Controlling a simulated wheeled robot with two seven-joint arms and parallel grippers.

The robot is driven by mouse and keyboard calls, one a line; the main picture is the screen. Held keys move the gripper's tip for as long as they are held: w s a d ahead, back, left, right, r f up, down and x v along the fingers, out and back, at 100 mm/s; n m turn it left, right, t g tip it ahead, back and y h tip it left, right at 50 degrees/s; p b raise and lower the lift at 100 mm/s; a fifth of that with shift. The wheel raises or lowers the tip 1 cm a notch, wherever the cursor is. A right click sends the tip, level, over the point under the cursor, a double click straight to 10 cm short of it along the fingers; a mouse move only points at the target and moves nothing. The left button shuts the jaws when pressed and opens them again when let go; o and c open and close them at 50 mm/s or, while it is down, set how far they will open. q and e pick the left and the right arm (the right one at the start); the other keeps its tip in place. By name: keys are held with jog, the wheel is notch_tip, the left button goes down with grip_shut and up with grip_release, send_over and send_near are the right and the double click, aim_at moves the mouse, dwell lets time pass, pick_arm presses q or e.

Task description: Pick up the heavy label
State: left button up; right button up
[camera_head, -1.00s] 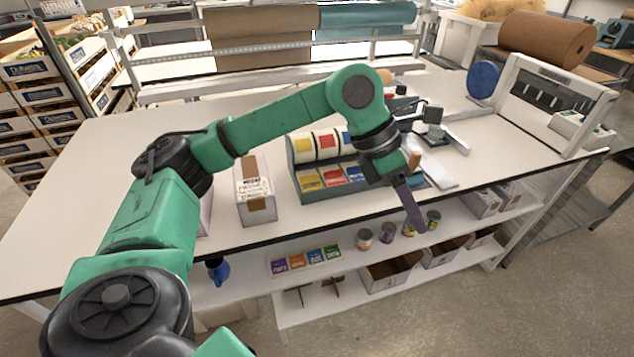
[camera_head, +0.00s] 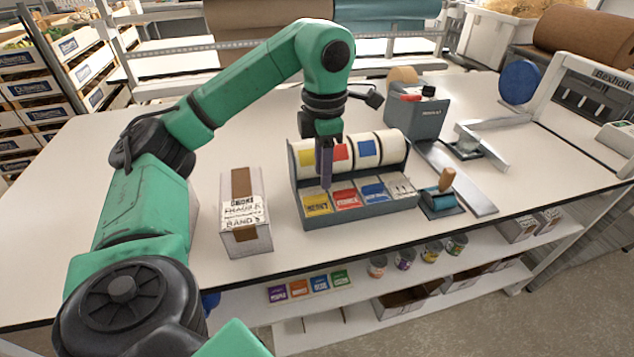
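A grey label dispenser (camera_head: 350,218) stands on the white table, with rolls at the back and a row of labels in front. The front labels are yellow (camera_head: 316,203), red (camera_head: 346,198), blue (camera_head: 374,192) and white (camera_head: 401,187). Their print is too small to read surely, so I cannot tell which is the heavy label. My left gripper (camera_head: 326,184) points down just over the yellow label, in front of the yellow roll. Its fingers show edge-on, so I cannot tell whether they are open or whether they touch the label. My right gripper is out of view.
A cardboard box (camera_head: 246,238) with printed text stands left of the dispenser. Small cans and colored packets sit on the shelf below. The far left tabletop is clear.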

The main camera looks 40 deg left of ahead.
aim_at(321, 200)
pick_arm(q)
jog(key=f, duration=0.1)
jog(key=w+a+f, duration=0.1)
jog(key=f, duration=0.1)
jog(key=shift+w+a+f, duration=0.15)
notch_tip(321, 200, down, 3)
jog(key=shift+r+p, duration=0.2)
jog(key=shift+p, duration=0.2)
jog(key=shift+s+f, duration=0.2)
jog(key=shift+f, duration=0.2)
jog(key=shift+w+f, duration=0.1)
jog(key=shift+w, duration=0.05)
grip_shut()
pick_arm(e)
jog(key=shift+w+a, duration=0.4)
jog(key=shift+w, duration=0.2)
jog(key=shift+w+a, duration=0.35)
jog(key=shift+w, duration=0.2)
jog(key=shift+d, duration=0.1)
